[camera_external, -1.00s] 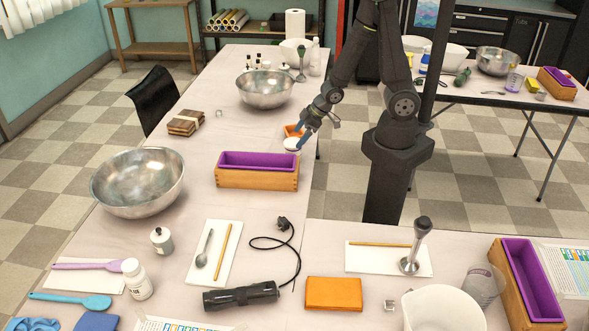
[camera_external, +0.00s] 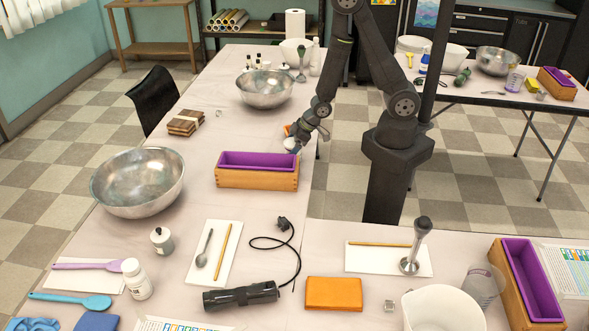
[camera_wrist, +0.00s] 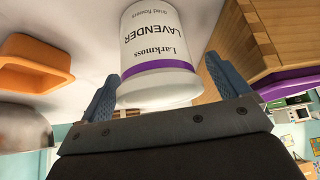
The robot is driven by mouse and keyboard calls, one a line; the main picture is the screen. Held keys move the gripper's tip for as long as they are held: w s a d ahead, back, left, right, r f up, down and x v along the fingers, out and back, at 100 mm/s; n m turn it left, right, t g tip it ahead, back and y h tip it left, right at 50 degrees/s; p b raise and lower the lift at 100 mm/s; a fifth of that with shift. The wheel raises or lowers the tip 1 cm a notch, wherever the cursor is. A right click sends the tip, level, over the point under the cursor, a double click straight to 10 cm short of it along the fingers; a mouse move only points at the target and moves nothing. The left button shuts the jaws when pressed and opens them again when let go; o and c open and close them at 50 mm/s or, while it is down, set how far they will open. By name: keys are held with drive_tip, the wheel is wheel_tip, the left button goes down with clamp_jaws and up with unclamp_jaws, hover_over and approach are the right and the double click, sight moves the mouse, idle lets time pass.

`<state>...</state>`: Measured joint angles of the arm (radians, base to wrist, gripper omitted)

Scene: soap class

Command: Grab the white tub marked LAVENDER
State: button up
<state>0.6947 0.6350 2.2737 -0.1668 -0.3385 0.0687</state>
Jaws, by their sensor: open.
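The white tub marked LAVENDER (camera_wrist: 155,50) fills the top middle of the wrist view, upside down there, with a purple band near its wide end. In the external view the tub (camera_external: 289,143) is small and mostly hidden behind my gripper, just beyond the wooden box with the purple liner. My gripper (camera_wrist: 163,88) is open, with one blue finger on each side of the tub. I cannot tell whether either finger touches it. In the external view my gripper (camera_external: 296,148) is low over the table at the tub.
The wooden box with the purple liner (camera_external: 256,178) stands close in front of the tub; its wooden side (camera_wrist: 275,35) is near my right finger in the wrist view. An orange mould (camera_wrist: 35,68) lies on the other side. A steel bowl (camera_external: 265,89) stands farther back.

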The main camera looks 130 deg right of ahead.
drive_tip(key=c, duration=1.1)
drive_tip(key=shift+r, duration=0.1)
drive_tip(key=shift+r, duration=0.45)
wheel_tip(320, 180, up, 3)
drive_tip(key=shift+r, duration=0.1)
drive_tip(key=shift+s+d+r, duration=0.25)
drive_tip(key=shift+s+r, duration=0.1)
drive_tip(key=shift+s, duration=0.25)
drive_tip(key=shift+s+d+r, duration=0.25)
drive_tip(key=shift+s+r, duration=0.1)
drive_tip(key=shift+s, duration=0.25)
drive_tip(key=shift+s+d+r, duration=0.6)
drive_tip(key=shift+s+r, duration=0.3)
drive_tip(key=shift+s, duration=0.5)
drive_tip(key=shift+s+d+r, duration=0.55)
drive_tip(key=shift+s+r, duration=0.35)
drive_tip(key=shift+s, duration=0.45)
drive_tip(key=shift+s+d+r, duration=0.6)
drive_tip(key=shift+s+r, duration=0.3)
drive_tip(key=shift+s, duration=0.5)
